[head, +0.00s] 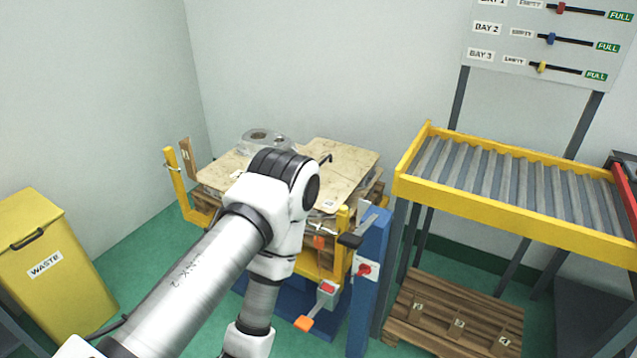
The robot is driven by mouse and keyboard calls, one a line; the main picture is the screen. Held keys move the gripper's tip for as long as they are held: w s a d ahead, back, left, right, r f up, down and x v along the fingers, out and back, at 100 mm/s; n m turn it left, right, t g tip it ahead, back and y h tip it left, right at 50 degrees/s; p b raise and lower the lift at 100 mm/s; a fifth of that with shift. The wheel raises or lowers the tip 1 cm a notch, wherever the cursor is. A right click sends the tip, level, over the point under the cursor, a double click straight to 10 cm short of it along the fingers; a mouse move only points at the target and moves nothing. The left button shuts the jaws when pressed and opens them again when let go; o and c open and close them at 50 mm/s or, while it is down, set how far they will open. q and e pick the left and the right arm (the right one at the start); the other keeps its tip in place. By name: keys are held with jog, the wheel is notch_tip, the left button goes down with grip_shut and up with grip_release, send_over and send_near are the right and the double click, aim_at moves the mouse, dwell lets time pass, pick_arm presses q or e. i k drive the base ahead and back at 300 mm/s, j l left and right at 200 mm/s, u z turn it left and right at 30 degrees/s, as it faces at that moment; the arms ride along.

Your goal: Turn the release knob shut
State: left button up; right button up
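A small red knob (364,270) sits on a white plate on the side of the blue post (370,300), right of centre. I take it to be the release knob; its setting is too small to read. My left arm comes in from the lower left, bends at the middle of the view and runs down out of the bottom edge. My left gripper is out of view below. My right arm and gripper do not show.
A yellow-framed lift stand with a worn board (345,160) and a grey casting (265,140) is behind my arm. A black handle (350,241) juts from the post. A grey box with an orange pedal (304,324) is low. A roller conveyor (510,228) stands right, a waste bin (40,265) left.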

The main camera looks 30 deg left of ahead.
aim_at(364, 269)
jog(key=k+l+u, duration=0.2)
jog(key=u, duration=0.25)
jog(key=k+l+u, duration=0.1)
jog(key=k+u, duration=0.15)
jog(key=u, duration=0.25)
